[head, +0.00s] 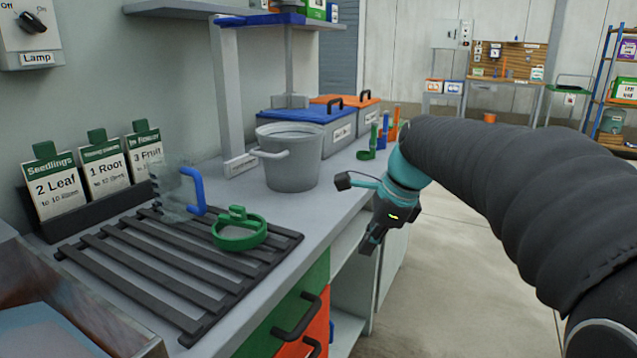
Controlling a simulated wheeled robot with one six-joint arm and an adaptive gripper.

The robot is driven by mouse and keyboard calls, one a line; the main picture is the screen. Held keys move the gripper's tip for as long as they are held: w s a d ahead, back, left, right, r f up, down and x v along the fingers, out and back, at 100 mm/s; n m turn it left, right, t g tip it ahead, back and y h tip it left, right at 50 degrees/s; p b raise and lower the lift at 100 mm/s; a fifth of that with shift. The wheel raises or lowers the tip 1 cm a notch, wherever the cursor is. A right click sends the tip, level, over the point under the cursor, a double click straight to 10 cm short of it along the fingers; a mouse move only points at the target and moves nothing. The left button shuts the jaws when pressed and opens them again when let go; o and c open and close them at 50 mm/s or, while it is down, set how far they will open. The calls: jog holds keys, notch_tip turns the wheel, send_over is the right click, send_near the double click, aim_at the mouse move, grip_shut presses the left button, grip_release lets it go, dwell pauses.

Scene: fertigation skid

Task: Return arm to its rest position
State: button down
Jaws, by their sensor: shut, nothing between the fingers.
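My gripper (369,246) hangs at the end of my black-sleeved arm, just off the front edge of the grey bench (345,196). It points down, with its fingers together and nothing between them. It is apart from the bench, in front of the open shelf space below the top. My arm reaches in from the lower right of the head view.
On the bench are a black slatted rack (165,270) with a green ring-shaped item (240,232) and a clear blue-handled jug (178,192), a grey bucket (290,158), and lidded bins (310,130). Drawer handles (297,318) stick out below. Open floor (450,260) lies right.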

jog(key=s+d+f+n+t+h, duration=0.1)
jog(key=s+f+n, duration=0.3)
jog(key=s+n, duration=0.5)
jog(key=s+d+f+n+t+h, duration=0.2)
jog(key=s+d+f+n, duration=0.1)
jog(key=s+n, duration=0.7)
jog(key=s+f, duration=0.1)
jog(key=s, duration=0.2)
jog(key=shift+s+d+f, duration=0.25)
jog(key=shift+d+f, duration=0.05)
jog(key=shift+f, duration=0.05)
